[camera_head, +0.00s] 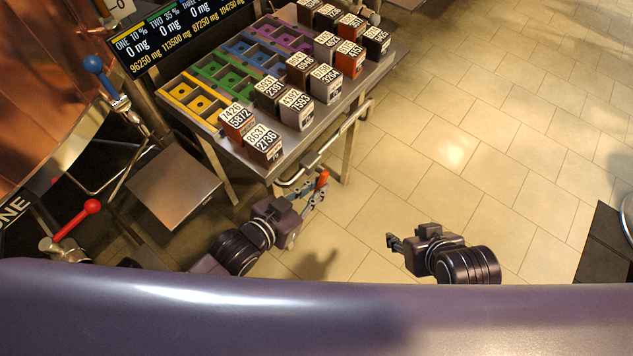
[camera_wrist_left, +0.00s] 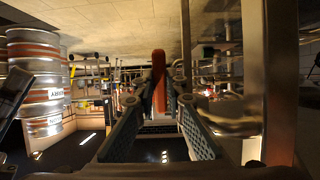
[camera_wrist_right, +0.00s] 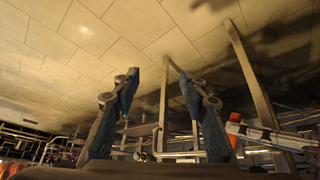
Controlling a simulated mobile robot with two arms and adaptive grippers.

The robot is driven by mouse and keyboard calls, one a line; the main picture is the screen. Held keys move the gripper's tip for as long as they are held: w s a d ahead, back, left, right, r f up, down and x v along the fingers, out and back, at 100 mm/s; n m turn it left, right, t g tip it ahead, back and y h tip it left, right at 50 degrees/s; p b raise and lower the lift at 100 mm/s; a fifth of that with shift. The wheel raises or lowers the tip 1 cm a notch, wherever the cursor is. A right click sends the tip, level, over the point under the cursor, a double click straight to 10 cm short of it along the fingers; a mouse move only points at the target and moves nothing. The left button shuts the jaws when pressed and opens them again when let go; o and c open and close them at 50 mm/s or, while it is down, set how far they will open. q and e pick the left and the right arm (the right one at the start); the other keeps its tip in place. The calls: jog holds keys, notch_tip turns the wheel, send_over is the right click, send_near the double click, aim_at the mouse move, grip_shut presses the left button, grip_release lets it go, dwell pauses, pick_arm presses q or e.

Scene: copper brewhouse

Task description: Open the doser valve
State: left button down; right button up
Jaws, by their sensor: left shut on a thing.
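An orange-red lever handle (camera_head: 322,180) stands at the near end of the metal table, beside the table's pipework. I take it for the doser valve's handle, though no label on it is readable. My left gripper (camera_head: 312,193) is shut on this handle. In the left wrist view the handle (camera_wrist_left: 158,80) stands upright between the two finger pads. The valve body is hidden behind the fingers. My right gripper (camera_head: 390,242) is to the right, over the floor, open and empty. Its spread fingers show in the right wrist view (camera_wrist_right: 160,88).
The table (camera_head: 310,150) carries numbered blocks and coloured trays (camera_head: 200,103). A display (camera_head: 180,40) behind it reads 0 mg. At the left are a blue-handled valve (camera_head: 95,66), a red-handled valve (camera_head: 90,207) and a copper vessel (camera_head: 45,80).

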pick_arm(q)
jog(key=p, duration=0.3)
jog(key=shift+r+g+y, duration=0.3)
jog(key=shift+r+g, duration=0.05)
jog(key=shift+g, duration=0.05)
jog(key=shift+f, duration=0.1)
pick_arm(e)
jog(key=s+d+f+g, duration=0.1)
jog(key=s+f+g, duration=0.2)
jog(key=s+f, duration=0.2)
jog(key=shift+d+f+h, duration=0.25)
jog(key=shift+f+h, duration=0.05)
pick_arm(q)
jog(key=c, duration=2)
grip_release()
jog(key=shift+o, duration=0.2)
jog(key=shift+s+f, duration=0.1)
jog(key=shift+a, duration=0.1)
jog(key=shift+s+a, duration=0.15)
jog(key=shift+s, duration=0.1)
jog(key=v, duration=1.1)
jog(key=shift+r, duration=0.25)
